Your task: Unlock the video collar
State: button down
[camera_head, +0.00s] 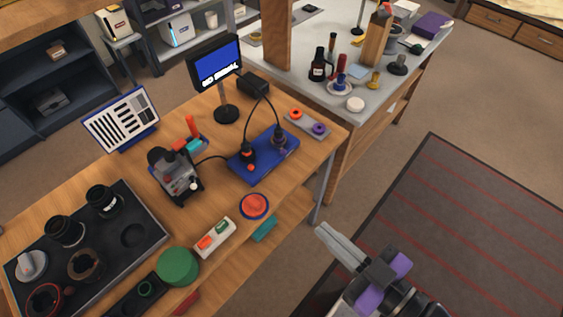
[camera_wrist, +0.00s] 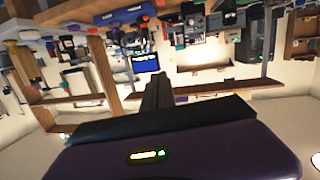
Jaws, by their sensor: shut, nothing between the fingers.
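My gripper (camera_head: 325,235) is shut and empty, held out over the floor to the right of the wooden bench. Its closed fingers also show in the wrist view (camera_wrist: 155,90). On the bench, a blue box (camera_head: 264,160) carries two dark upright plugs, a left one (camera_head: 247,152) and a right one (camera_head: 279,139), with black cables. I cannot tell which part is the video collar or whether it is locked. A monitor (camera_head: 215,64) behind the box shows white text on blue, apparently "NO SIGNAL". My gripper is well apart from all of these.
A grey plate (camera_head: 308,124) with orange and purple knobs lies right of the box. A dark device (camera_head: 174,176), a red round button (camera_head: 254,206), a switch panel (camera_head: 215,238) and a lens tray (camera_head: 140,263) occupy the bench. A grey-topped table (camera_head: 310,96) adjoins. Floor around my gripper looks clear.

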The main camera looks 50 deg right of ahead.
jog(key=w+d+f+n+h+b, duration=0.1)
jog(key=w+d+f+n+b, duration=0.2)
jog(key=w+f+n, duration=0.3)
jog(key=w+d+f+n+h+b, duration=0.1)
jog(key=w+d+f+n+b, duration=0.2)
jog(key=w+f+n, duration=0.4)
jog(key=shift+w+d+f+t+h, duration=0.3)
jog(key=shift+w+d+f+h, duration=0.15)
jog(key=shift+w, duration=0.55)
jog(key=p, duration=0.3)
send_near(279, 144)
jog(key=w+a, duration=0.4)
jog(key=a, duration=0.1)
jog(key=shift+w+r, duration=0.15)
jog(key=shift+w, duration=0.25)
jog(key=d, duration=0.1)
jog(key=d+p, duration=0.1)
jog(key=d, duration=0.1)
jog(key=shift+s+f, duration=0.1)
jog(key=shift+f, duration=0.3)
jog(key=shift+d+f, duration=0.1)
jog(key=shift+d, duration=0.3)
jog(key=shift+s+n, duration=0.1)
jog(key=shift+n, duration=0.2)
